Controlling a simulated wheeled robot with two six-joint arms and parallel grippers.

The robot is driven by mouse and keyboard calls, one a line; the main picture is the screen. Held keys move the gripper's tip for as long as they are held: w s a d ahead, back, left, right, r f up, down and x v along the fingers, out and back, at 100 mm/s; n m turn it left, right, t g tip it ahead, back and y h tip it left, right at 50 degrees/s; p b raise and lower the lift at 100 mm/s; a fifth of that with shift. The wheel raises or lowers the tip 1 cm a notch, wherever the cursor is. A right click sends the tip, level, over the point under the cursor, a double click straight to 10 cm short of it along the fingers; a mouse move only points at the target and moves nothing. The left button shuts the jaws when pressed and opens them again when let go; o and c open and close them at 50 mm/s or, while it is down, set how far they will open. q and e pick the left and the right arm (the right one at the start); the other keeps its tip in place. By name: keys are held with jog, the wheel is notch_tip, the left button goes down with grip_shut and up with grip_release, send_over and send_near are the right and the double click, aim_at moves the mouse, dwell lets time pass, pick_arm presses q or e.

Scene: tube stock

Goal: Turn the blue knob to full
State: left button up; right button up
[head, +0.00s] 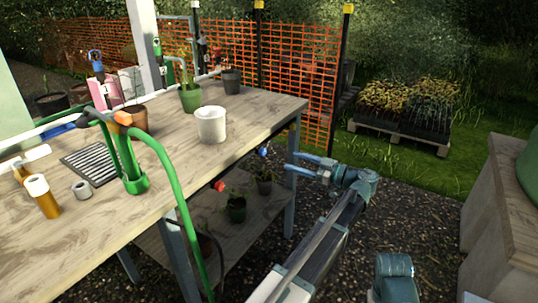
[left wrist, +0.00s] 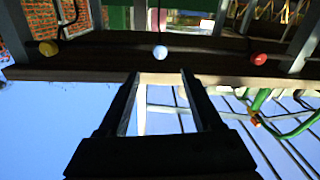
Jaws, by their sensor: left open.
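The blue knob (head: 263,152) sits under the front edge of the wooden table, towards its right end. In the left wrist view, which looks upside down, it is a pale blue ball (left wrist: 160,52) straight ahead between my fingers. My left gripper (head: 290,161) is open and empty, a short way to the right of the knob and apart from it. Both its fingers (left wrist: 160,78) show spread in the left wrist view, pointing at the knob. The knob's turn position cannot be read. My right gripper is not in view.
A red knob (head: 220,186) and a yellow knob (left wrist: 48,47) flank the blue one. The table top (head: 258,104) holds a white pot (head: 211,124), other pots and tools. A green hose (head: 178,190) hangs over the front edge. Plants stand on the lower shelf (head: 215,243).

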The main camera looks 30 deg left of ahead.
aim_at(265, 152)
pick_arm(q)
jog(key=a, duration=1)
jog(key=shift+w+a, duration=0.15)
jog(key=shift+a, duration=0.2)
grip_shut()
